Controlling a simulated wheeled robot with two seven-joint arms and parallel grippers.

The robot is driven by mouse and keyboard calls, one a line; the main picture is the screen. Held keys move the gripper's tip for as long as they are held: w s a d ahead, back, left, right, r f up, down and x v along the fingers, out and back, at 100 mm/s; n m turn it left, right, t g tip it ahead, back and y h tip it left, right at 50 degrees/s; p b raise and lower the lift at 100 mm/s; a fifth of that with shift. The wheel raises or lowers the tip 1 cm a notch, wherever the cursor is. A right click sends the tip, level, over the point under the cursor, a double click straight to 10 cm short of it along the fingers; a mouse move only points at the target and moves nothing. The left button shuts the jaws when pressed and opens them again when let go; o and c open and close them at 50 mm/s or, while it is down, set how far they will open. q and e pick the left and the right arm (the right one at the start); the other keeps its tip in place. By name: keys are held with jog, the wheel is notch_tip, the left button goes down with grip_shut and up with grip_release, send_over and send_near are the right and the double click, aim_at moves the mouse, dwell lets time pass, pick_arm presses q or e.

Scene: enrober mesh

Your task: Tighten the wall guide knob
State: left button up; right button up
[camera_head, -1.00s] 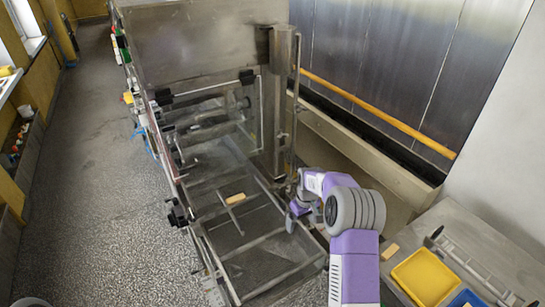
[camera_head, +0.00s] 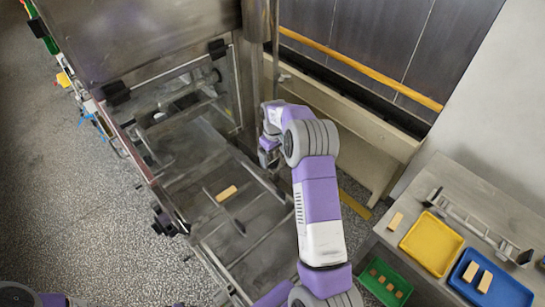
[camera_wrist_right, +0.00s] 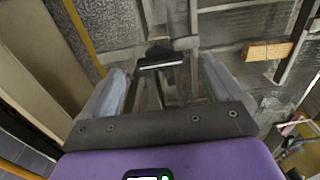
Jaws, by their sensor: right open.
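My right gripper (camera_head: 268,158) is at the right side rail of the machine's mesh frame (camera_head: 222,262), pointing down. In the right wrist view its two grey fingers (camera_wrist_right: 160,88) are apart with nothing held between them. A black knob-like part (camera_wrist_right: 160,56) with a pale bar shows just beyond and between the fingertips, apart from them. I cannot tell for sure that it is the wall guide knob. In the head view the gripper hides that spot. Other black knobs sit on the frame's left side (camera_head: 165,222) and at the housing (camera_head: 117,92). My left gripper is not visible.
A tan bar (camera_head: 227,193) lies on the mesh, also seen in the wrist view (camera_wrist_right: 268,51). At right, a steel table (camera_head: 480,215) holds a yellow tray (camera_head: 432,243), a blue tray (camera_head: 505,292) and a metal rail. A green tray (camera_head: 385,282) is beside it.

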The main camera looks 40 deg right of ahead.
aim_at(273, 161)
notch_tip(273, 161, down, 2)
jog(key=shift+w+f, duration=0.15)
jog(key=shift+f, duration=0.35)
jog(key=c, duration=1)
jog(key=shift+c, duration=0.2)
